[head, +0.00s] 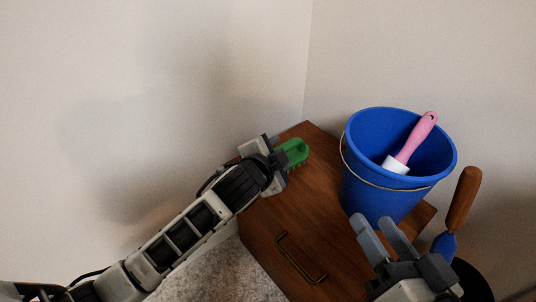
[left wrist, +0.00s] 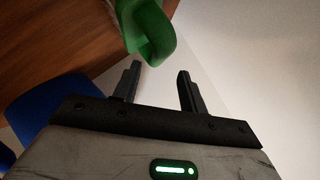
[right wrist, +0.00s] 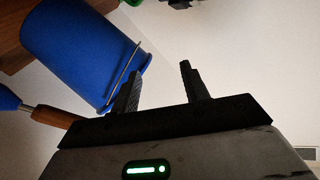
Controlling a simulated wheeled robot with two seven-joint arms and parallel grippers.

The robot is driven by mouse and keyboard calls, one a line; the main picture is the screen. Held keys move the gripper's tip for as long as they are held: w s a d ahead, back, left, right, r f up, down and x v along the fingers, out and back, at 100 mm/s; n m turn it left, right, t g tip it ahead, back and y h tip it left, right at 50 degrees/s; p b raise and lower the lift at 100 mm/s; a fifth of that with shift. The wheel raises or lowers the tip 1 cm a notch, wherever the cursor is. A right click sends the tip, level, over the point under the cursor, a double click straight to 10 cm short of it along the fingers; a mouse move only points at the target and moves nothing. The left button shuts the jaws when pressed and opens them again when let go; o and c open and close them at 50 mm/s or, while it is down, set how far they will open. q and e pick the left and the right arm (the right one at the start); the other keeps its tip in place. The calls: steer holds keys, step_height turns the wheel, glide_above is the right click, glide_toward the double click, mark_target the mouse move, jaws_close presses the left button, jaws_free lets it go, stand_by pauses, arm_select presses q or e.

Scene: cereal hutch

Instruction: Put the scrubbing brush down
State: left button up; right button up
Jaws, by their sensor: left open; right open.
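The green scrubbing brush (head: 292,153) is at the far left corner of the wooden cabinet top (head: 290,205), beside my left gripper (head: 280,163). In the left wrist view the green brush (left wrist: 150,32) lies just beyond the fingertips of my left gripper (left wrist: 161,72), which is open with nothing between its fingers. Whether the brush rests fully on the top is hard to tell. My right gripper (head: 381,235) is open and empty in front of the blue bucket. The right gripper (right wrist: 160,72) also shows open in the right wrist view.
A blue bucket (head: 385,200) stands on the right of the cabinet top, with a pink-handled tool (head: 417,135) in it. A tool with a wooden handle and blue part (head: 463,200) is at the right. Walls close in behind. The middle of the top is clear.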

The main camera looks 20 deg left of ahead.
arm_select(q)
steer(key=p+v, duration=0.2)
steer(key=v, duration=0.5)
steer(key=shift+s, duration=0.3)
arm_select(e)
steer(key=shift+d+f+n+g+h, duration=0.3)
steer(key=shift+f+n+h, duration=0.2)
steer(key=shift+h, duration=0.1)
arm_select(q)
steer(key=shift+r, duration=0.2)
